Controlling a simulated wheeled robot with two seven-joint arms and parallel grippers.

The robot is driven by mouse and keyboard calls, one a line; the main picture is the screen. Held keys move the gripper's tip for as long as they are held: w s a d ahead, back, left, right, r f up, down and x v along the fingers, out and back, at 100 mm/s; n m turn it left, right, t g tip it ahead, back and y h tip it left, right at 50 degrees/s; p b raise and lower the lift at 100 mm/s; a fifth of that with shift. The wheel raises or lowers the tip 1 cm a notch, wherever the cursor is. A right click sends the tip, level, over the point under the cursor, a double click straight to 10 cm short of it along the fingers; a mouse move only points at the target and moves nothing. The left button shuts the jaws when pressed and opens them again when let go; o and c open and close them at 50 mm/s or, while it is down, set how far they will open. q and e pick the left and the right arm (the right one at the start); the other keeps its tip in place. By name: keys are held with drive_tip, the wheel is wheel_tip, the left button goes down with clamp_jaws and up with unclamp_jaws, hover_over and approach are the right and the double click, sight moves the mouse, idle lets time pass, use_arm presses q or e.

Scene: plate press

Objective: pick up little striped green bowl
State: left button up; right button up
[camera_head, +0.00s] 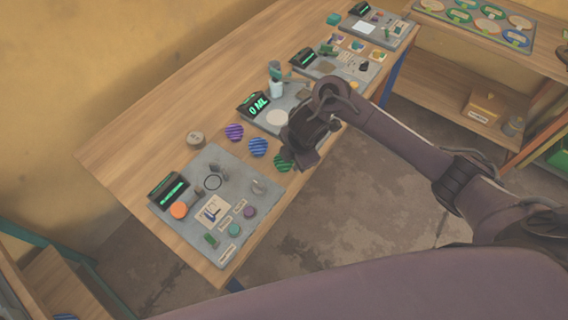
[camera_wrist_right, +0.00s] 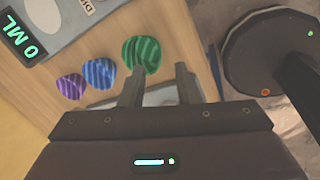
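The little striped green bowl (camera_head: 284,162) sits on the wooden table near its front edge, partly covered by my right gripper (camera_head: 303,156). In the right wrist view the green bowl (camera_wrist_right: 141,51) shows just beyond the fingertips, nearer the left finger. In that view my right gripper (camera_wrist_right: 160,72) is open, with nothing visible between its two fingers. I cannot tell whether a finger touches the bowl. My left gripper is not in view.
A blue striped bowl (camera_head: 257,147) and a purple striped bowl (camera_head: 234,132) stand in a row beside the green one. A grey panel with buttons (camera_head: 243,205) lies on one side, a panel with a "0 ML" display (camera_head: 259,104) on the other. A round wooden piece (camera_head: 195,139) is behind.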

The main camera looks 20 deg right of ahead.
sight(284, 163)
drive_tip(key=x, duration=0.6)
drive_tip(key=shift+w+a+f, duration=0.1)
drive_tip(key=shift+a+f, duration=0.1)
drive_tip(key=shift+a, duration=0.05)
drive_tip(key=shift+c, duration=0.3)
clamp_jaws()
